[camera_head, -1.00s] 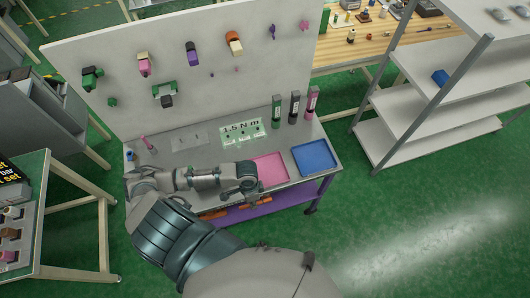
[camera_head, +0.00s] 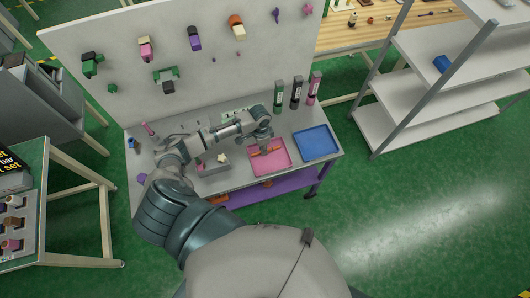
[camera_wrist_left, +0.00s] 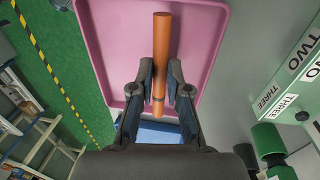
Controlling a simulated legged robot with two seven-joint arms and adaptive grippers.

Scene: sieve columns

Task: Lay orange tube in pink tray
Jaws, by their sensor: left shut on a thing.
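The orange tube (camera_wrist_left: 162,48) is between the fingers of my left gripper (camera_wrist_left: 160,92), which is shut on it near one end. In the head view my left gripper (camera_head: 263,143) is over the back part of the pink tray (camera_head: 277,167), with the orange tube (camera_head: 270,151) showing below it. In the left wrist view the tube lies across the picture of the pink tray (camera_wrist_left: 108,48). I cannot tell whether the tube touches the tray floor. My right gripper is not in view.
A blue tray (camera_head: 316,143) sits right of the pink one. Green, grey and pink upright columns (camera_head: 296,92) stand behind the trays. A grey block (camera_head: 214,167) is left of the pink tray. A pegboard (camera_head: 180,60) rises at the back.

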